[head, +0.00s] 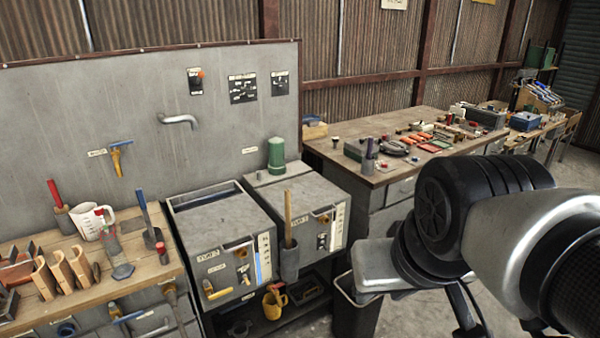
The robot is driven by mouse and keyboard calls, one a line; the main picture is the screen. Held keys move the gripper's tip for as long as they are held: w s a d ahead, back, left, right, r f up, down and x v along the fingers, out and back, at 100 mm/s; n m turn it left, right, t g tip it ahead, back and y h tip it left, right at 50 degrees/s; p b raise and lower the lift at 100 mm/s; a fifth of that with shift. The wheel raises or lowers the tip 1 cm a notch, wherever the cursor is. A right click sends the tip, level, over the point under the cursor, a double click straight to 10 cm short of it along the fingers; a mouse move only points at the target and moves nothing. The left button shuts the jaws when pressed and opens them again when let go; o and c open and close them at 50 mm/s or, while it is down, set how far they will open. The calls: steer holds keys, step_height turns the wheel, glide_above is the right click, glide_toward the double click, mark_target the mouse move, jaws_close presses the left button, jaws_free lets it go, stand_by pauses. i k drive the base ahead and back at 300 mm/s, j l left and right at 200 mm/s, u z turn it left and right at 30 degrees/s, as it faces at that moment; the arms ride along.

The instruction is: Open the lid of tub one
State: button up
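Two grey metal tubs stand side by side at the middle of the head view. The small label on the right one seems to read tub 1, so I take it as tub one (335,212). Its flat grey lid (292,203) lies closed on top. The left one, labelled like tub 2 (233,262), has a dark gap along the back of its top. Tub one has a yellow tap and a pale gauge strip on its front. My arm reaches in from the right, apart from tub one. My gripper's fingers do not show.
A wooden-handled tool stands in a grey holder (289,258) at the front between the tubs. A green canister (276,155) stands behind tub one. A bench with tools (150,262) is at left, a cluttered workbench (340,158) at right. A dark bin (354,318) stands below my arm.

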mark_target(310, 191)
steer(key=i+u, duration=0.2)
steer(key=i, duration=0.35)
steer(key=i+l+u, duration=0.2)
steer(key=i, duration=0.35)
steer(key=j+z, duration=0.1)
steer(key=j, duration=0.1)
